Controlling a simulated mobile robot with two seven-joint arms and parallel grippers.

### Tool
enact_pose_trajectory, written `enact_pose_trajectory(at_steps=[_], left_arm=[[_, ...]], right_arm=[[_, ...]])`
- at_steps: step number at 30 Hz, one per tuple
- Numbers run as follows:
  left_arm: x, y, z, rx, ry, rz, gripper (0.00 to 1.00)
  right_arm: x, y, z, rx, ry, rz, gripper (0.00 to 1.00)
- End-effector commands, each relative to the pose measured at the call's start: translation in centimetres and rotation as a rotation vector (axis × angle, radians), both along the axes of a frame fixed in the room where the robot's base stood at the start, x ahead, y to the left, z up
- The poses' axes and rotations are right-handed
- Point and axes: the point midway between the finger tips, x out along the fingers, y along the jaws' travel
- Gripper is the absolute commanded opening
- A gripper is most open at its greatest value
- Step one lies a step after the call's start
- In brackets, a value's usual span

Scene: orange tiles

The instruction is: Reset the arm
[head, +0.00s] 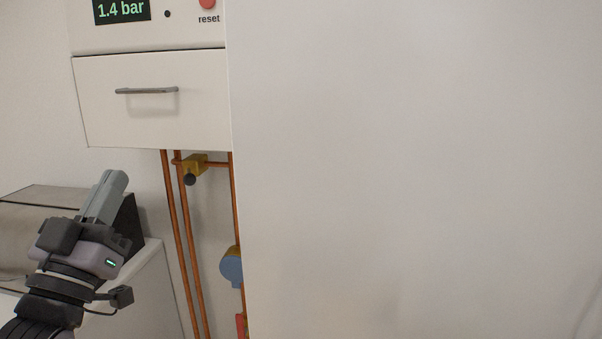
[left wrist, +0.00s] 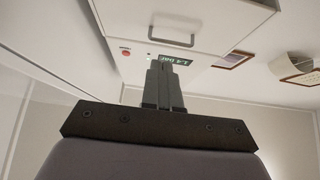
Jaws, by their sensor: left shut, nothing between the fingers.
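My left gripper (head: 114,182) is at the lower left of the head view, shut and empty, pointing up. It is below and left of a white boiler-like unit (head: 150,125). In the left wrist view my left gripper (left wrist: 163,68) points toward the unit's underside and front. The unit has a drawer front with a grey handle (head: 147,91), a display (head: 122,10) reading 1.4 bar, and a red button (head: 207,3) labelled reset. The red button also shows in the left wrist view (left wrist: 125,51). My right gripper is not in view.
Copper pipes (head: 172,230) run down below the unit, with a brass valve (head: 194,166) and a blue fitting (head: 231,267). A large white panel (head: 420,170) fills the right side. A metallic box (head: 40,235) stands on a white counter (head: 150,285) behind my left arm.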

Motion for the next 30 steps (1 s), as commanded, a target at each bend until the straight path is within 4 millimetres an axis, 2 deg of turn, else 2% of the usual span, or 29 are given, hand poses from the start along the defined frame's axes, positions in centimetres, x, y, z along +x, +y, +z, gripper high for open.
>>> enact_pose_trajectory(at_steps=[1, 2, 3, 7, 9, 11, 12, 15, 18, 21, 25, 30], left_arm=[[1.0, -0.4, -3.7, 0.006, 0.1, 0.0, 0.0], [1.4, -0.6, -5.9, 0.012, 0.156, 0.0, 0.0], [1.8, -0.9, -9.0, 0.019, 0.233, 0.0, 0.0], [1.3, -2.1, -19.0, 0.052, 0.473, -0.006, 0.0], [0.1, -2.8, -24.2, 0.071, 0.599, -0.015, 0.0], [-1.5, -3.4, -28.5, 0.086, 0.707, -0.023, 0.0], [-2.8, -3.9, -31.3, 0.096, 0.776, -0.03, 0.0], [-6.6, -4.9, -37.6, 0.122, 0.938, -0.051, 0.0], [-10.7, -5.8, -42.3, 0.145, 1.073, -0.073, 0.0], [-14.1, -6.6, -45.5, 0.162, 1.171, -0.092, 0.0], [-16.6, -7.0, -47.5, 0.172, 1.238, -0.107, 0.0], [-17.1, -7.2, -47.9, 0.176, 1.25, -0.11, 0.0]], right_arm=[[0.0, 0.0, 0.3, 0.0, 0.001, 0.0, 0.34], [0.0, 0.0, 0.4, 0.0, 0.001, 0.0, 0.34], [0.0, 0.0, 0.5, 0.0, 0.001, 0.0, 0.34], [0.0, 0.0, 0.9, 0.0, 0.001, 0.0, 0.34], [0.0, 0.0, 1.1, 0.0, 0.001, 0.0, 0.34], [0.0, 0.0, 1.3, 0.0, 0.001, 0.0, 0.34], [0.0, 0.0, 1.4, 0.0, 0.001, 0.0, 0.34], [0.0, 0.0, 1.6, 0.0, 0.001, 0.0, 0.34], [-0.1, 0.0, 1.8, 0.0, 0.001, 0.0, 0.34], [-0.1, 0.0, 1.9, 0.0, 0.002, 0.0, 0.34], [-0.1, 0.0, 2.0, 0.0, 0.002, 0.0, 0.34], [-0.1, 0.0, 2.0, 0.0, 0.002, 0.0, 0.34]])
